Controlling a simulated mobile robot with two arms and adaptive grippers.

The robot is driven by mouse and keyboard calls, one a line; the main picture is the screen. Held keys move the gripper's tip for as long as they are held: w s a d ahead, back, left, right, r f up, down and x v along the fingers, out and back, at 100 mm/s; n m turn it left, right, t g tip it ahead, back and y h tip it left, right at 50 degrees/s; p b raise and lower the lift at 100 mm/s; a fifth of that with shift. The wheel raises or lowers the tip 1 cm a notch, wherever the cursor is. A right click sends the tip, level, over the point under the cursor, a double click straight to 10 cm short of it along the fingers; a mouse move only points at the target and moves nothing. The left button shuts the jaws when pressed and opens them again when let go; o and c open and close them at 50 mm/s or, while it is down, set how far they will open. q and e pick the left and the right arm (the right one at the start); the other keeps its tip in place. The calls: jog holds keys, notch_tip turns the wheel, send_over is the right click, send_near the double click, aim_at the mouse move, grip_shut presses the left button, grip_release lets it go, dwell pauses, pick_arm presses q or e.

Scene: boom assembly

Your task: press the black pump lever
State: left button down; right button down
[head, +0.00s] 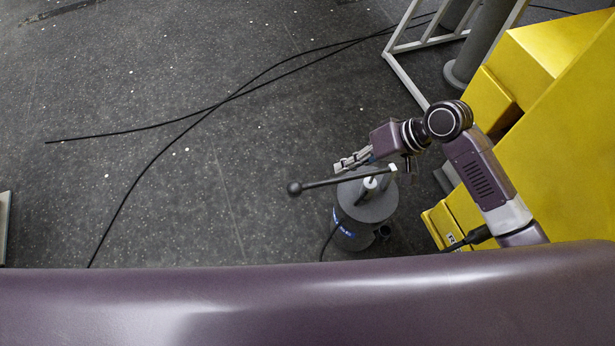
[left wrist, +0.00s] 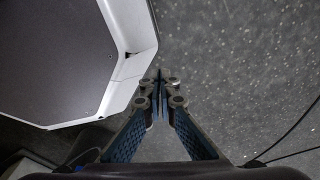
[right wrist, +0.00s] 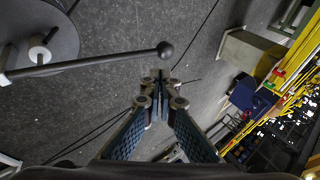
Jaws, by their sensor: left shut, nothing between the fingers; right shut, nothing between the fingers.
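The black pump lever (head: 335,183) is a thin rod with a ball knob at its left end, running over the top of a grey cylindrical pump (head: 366,212) in the head view. In the right wrist view the lever (right wrist: 95,63) crosses from the left, its ball near the middle, and the pump (right wrist: 62,35) is at the top left. My right gripper (head: 340,168) is shut and empty, close to the lever in the head view; I cannot tell if they touch. My left gripper (left wrist: 160,78) is shut and empty, seen only in the left wrist view.
A large yellow structure (head: 550,150) stands to the right, close to my right arm. A white metal frame (head: 405,75) and a grey post are behind it. Black cables (head: 225,100) lie across the dark floor, which is otherwise open at left. A white-edged panel (left wrist: 130,75) is beside my left gripper.

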aim_at(299, 187)
pick_arm(q)
jog(key=shift+s+d, duration=0.25)
jog(key=shift+s, duration=0.45)
pick_arm(e)
jog(key=shift+s+a+r, duration=0.15)
jog(key=shift+s+r, duration=0.05)
jog(key=shift+r, duration=0.35)
jog(key=x, duration=1.4)
jog(key=shift+s, duration=0.1)
pick_arm(q)
jog(key=shift+r, duration=0.15)
